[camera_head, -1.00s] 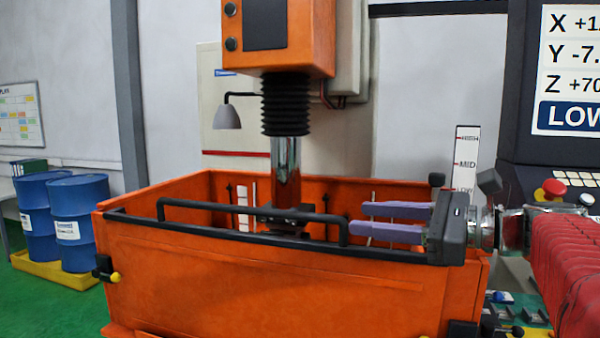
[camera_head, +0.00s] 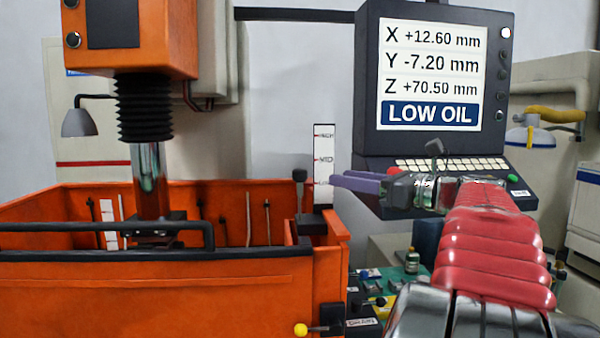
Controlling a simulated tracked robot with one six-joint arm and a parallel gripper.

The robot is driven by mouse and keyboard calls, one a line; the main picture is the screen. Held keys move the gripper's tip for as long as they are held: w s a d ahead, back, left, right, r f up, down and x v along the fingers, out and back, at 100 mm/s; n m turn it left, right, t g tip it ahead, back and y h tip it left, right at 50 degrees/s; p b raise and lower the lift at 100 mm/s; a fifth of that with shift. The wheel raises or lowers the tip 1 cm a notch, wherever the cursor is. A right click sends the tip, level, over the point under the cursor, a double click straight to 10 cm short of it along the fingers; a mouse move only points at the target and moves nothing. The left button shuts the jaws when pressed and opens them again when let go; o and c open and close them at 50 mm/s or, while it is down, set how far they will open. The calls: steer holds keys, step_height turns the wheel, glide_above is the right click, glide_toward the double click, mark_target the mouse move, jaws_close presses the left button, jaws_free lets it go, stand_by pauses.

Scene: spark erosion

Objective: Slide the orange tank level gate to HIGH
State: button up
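The orange tank (camera_head: 160,297) fills the lower left. At its right end stands a white level scale (camera_head: 323,145) marked HIGH and MID; its lowest mark is partly hidden. A dark knob on a stem (camera_head: 299,176) stands just left of the scale, low beside it, and looks like the level gate's handle. My gripper (camera_head: 338,178) is at the scale's lower right, its purple fingers pointing left towards the knob. The fingers overlap in this view but look offset, with nothing between them. They appear apart from the knob.
A control console (camera_head: 435,25) reading LOW OIL, with a keyboard shelf, stands behind my gripper. The orange machine head (camera_head: 180,35) hangs over the tank at left. A black rail (camera_head: 100,227) runs along the tank's front. A bench with small items (camera_head: 385,280) lies below my arm.

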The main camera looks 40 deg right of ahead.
mark_target(306, 172)
steer(key=w+a, duration=0.1)
steer(key=w, duration=0.8)
steer(key=w+a, duration=0.1)
steer(key=w, duration=0.3)
steer(key=shift+w+a, duration=0.3)
steer(key=shift+c, duration=0.6)
jaws_close()
